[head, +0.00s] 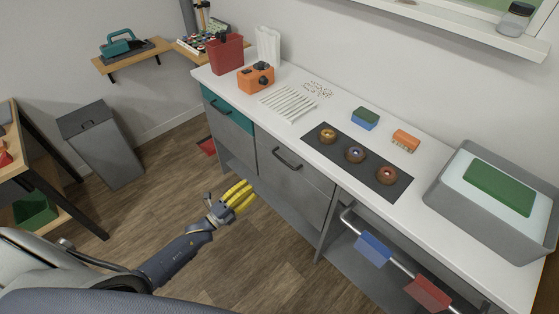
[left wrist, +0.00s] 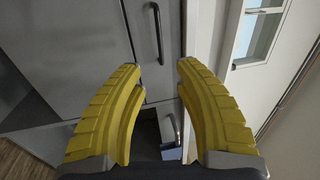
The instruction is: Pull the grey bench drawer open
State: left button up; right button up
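The grey bench drawer (head: 290,181) is set under the white worktop, and its front looks flush with the bench. Its dark bar handle (head: 286,160) runs along the upper part of the front. My left gripper (head: 241,192) has yellow fingers and is in front of and below the drawer, apart from the handle. In the left wrist view the fingers (left wrist: 160,68) are spread with nothing between them. A dark handle (left wrist: 157,33) shows beyond the fingertips against a grey front (left wrist: 75,50). My right gripper is in neither view.
A teal-fronted drawer (head: 229,110) is left of the grey one. A rail (head: 377,245) with blue (head: 372,249) and red cloths (head: 428,292) is on the right. Boxes and small items occupy the worktop (head: 340,95).

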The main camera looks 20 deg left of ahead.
aim_at(282, 159)
pick_arm(q)
jog(key=x, duration=1.7)
jog(key=shift+w, duration=0.1)
grip_shut()
